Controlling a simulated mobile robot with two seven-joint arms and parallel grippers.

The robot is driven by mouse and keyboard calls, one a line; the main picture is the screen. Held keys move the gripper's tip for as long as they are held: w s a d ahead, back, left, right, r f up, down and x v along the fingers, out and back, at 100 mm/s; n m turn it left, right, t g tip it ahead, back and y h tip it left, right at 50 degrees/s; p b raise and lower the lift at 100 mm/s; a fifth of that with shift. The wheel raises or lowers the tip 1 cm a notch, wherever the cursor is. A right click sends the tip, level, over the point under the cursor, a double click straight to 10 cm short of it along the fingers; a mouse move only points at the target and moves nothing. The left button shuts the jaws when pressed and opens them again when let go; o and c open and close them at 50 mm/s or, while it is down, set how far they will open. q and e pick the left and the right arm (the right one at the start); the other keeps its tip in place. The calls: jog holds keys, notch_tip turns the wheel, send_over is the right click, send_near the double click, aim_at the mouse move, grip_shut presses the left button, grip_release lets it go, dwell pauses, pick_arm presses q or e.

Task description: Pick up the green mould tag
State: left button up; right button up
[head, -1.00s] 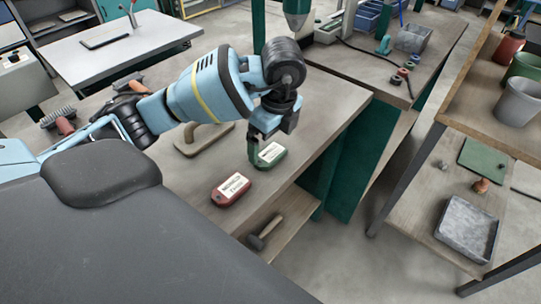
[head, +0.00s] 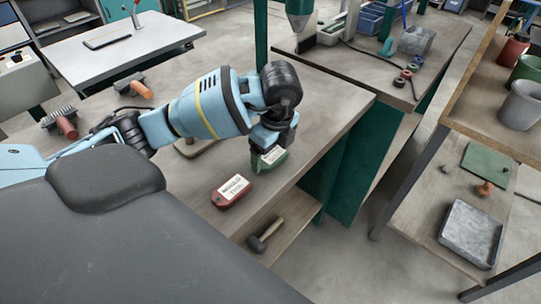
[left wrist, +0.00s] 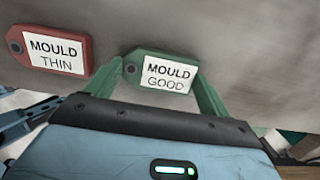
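The green mould tag (head: 276,162) has a white label and lies on the workbench near its front edge. In the left wrist view the green tag (left wrist: 134,68) reads "MOULD GOOD". My left gripper (head: 270,152) is right over it, with one green finger at each end of the tag. In the left wrist view the left gripper's fingers (left wrist: 160,82) sit close against the tag's ends; I cannot tell whether they press on it. My right gripper is not in view.
A red tag (head: 223,200), reading "MOULD THIN" in the left wrist view (left wrist: 82,48), lies in front and to the left. A hammer (head: 266,235) is on the shelf below. The bench (head: 325,105) right of the gripper is clear.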

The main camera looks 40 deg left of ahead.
aim_at(269, 155)
pick_arm(q)
jog(key=shift+r, duration=0.15)
jog(key=shift+c, duration=0.2)
notch_tip(269, 155, up, 4)
jog(key=shift+f, duration=0.25)
jog(key=s+d+p, duration=0.1)
jog(key=s+d, duration=0.3)
jog(key=s, duration=0.3)
jog(key=s+d+r+p, duration=0.1)
jog(key=s+d, duration=0.2)
jog(key=s, duration=0.4)
jog(key=shift+d+p, duration=0.3)
jog(key=shift+d, duration=0.1)
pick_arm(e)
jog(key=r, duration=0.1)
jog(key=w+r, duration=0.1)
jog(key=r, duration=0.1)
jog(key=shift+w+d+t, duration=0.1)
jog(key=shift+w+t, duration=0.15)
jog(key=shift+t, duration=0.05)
pick_arm(q)
jog(key=shift+r, duration=0.1)
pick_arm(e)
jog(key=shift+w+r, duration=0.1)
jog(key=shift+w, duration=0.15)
